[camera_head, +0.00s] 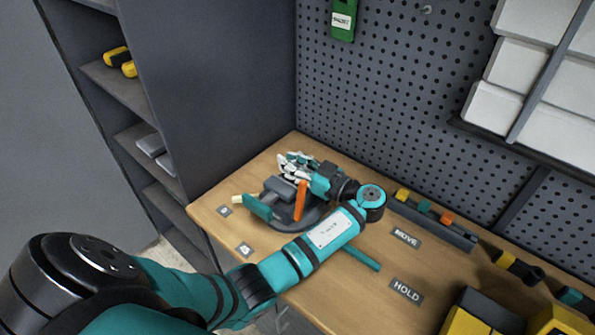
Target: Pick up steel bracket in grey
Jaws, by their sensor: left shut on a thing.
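My left arm reaches from the lower left across the workbench. Its left gripper (291,166) is above the back of a grey and teal vise (262,206). The gripper is shut on a small light-grey piece between its fingertips, which looks like the steel bracket. Most of that piece is hidden by the fingers, so its shape is unclear. An orange upright piece (300,200) stands at the vise, just below the gripper. I cannot tell whether the held piece touches the vise. My right gripper is out of view.
The wooden bench (340,290) has MOVE (406,237) and HOLD (406,290) labels. A rail with coloured blocks (430,219) runs along its back. Yellow-black boxes (480,315) fill the front right. A pegboard (390,110) stands behind and a grey shelf unit (215,90) at left.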

